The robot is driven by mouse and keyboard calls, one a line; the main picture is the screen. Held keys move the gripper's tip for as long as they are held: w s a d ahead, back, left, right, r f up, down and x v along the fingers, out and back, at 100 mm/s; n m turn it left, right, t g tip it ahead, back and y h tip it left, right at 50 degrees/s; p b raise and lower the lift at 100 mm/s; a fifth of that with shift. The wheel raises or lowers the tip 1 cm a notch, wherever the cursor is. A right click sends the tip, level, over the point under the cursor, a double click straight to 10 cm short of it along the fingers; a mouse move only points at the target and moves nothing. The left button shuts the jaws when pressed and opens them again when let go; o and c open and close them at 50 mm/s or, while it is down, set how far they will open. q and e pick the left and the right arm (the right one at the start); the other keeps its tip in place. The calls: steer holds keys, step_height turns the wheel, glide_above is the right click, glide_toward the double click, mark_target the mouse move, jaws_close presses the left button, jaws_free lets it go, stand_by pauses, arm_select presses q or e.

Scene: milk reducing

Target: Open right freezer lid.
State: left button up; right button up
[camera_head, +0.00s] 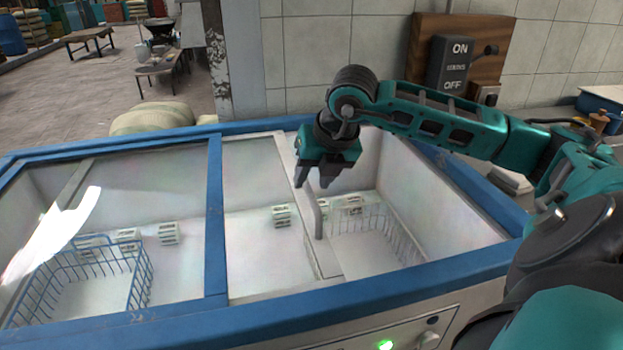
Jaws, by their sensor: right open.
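The chest freezer (260,308) has a blue frame and sliding glass lids. A pale upright bar, which looks like the edge of the right lid (312,215), crosses the opening right of the blue divider (214,215). The area to the right of this bar looks uncovered, showing the white inside. My right gripper (312,182) is open, pointing down at the pale bar, with its fingers around or just above it. I cannot tell whether they touch it. My left gripper is not in view.
Inside the freezer are a blue wire basket (140,275), a white wire basket (405,243) and several small white cartons (168,233). A tiled wall with an ON/OFF switch box (452,64) stands behind. A sack (165,118) lies behind the freezer.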

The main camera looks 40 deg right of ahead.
steer(key=shift+w+f, duration=0.3)
steer(key=shift+f, duration=0.25)
jaws_close()
stand_by(0.4)
